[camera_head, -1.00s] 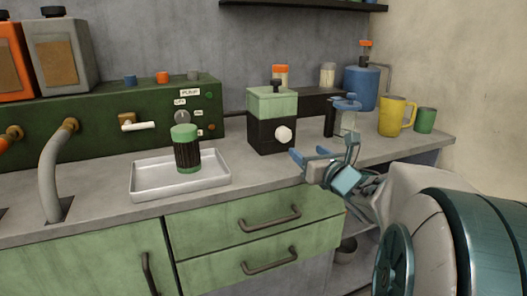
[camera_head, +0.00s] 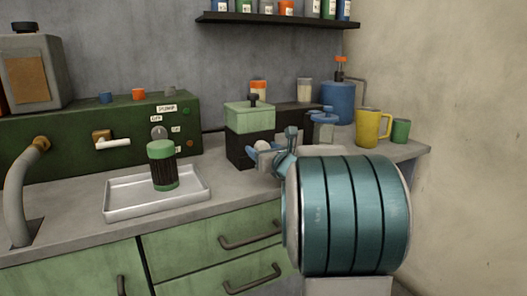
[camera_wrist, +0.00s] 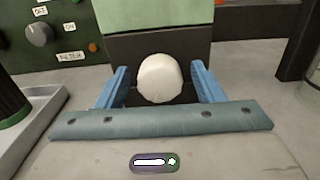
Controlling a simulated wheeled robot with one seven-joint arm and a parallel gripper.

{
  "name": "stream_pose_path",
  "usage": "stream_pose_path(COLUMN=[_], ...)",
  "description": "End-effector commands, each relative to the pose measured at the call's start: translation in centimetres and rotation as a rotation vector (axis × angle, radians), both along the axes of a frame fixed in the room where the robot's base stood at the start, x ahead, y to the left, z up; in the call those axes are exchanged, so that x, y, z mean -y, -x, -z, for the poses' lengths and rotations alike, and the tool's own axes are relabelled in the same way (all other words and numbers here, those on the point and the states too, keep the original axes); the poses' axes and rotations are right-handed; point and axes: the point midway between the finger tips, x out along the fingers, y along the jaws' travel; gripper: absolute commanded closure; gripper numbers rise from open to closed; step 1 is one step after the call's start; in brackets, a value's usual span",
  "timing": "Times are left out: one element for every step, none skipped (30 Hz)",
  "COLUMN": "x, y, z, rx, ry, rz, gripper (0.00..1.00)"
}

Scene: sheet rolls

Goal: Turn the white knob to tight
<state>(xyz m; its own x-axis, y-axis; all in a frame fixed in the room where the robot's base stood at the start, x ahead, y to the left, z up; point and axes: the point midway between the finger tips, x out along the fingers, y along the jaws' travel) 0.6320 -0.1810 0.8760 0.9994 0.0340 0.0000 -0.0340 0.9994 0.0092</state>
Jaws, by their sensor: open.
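The white knob (camera_wrist: 160,78) is on the front of a dark box with a pale green top (camera_head: 250,117), which stands on the counter. In the wrist view the knob sits between the two blue fingers of my gripper (camera_wrist: 162,84), with a gap on each side. My gripper is open and also shows in the head view (camera_head: 264,156), right in front of the box. I see no tight mark on the box.
A white tray (camera_head: 120,209) with a green-capped dark jar (camera_head: 163,168) is to the left. A green control panel (camera_head: 60,134) stands behind it. A blue-topped jar (camera_head: 322,128), a yellow mug (camera_head: 368,128) and a green cup (camera_head: 400,131) stand to the right.

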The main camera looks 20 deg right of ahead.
Motion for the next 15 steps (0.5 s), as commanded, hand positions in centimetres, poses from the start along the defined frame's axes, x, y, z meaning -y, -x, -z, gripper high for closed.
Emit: stream_pose_path(x=[-0.03, -0.03, -0.04, -0.04, -0.04, -0.04, -0.04, -0.04, -0.04, -0.03, -0.03, -0.03, -0.03, -0.03, -0.03], y=[-0.23, -0.3, -0.36, -0.38, -0.39, -0.38, -0.38, -0.37, -0.36, -0.36, -0.36, -0.35, -0.35, -0.35, -0.34], z=[0.04, 0.05, 0.06, 0.05, 0.05, 0.04, 0.04, 0.03, 0.03, 0.03, 0.03, 0.03, 0.02, 0.02, 0.02], rx=[0.0, -0.001, -0.001, -0.001, -0.001, -0.001, -0.001, -0.001, 0.0, 0.0, 0.0, 0.0, 0.0, 0.0, 0.0], ry=[0.0, 0.0, 0.0, -0.001, -0.001, -0.001, -0.001, -0.001, -0.001, -0.001, -0.001, -0.001, -0.001, -0.001, -0.001], rz=[0.0, 0.0, 0.0, 0.0, 0.0, 0.0, 0.0, 0.0, 0.0, 0.0, 0.0, 0.0, 0.0, 0.0, 0.0], gripper=[0.39, 0.39, 0.39, 0.39, 0.39, 0.39, 0.39, 0.39, 0.39, 0.41, 0.5, 0.61, 0.69, 0.78, 0.83])
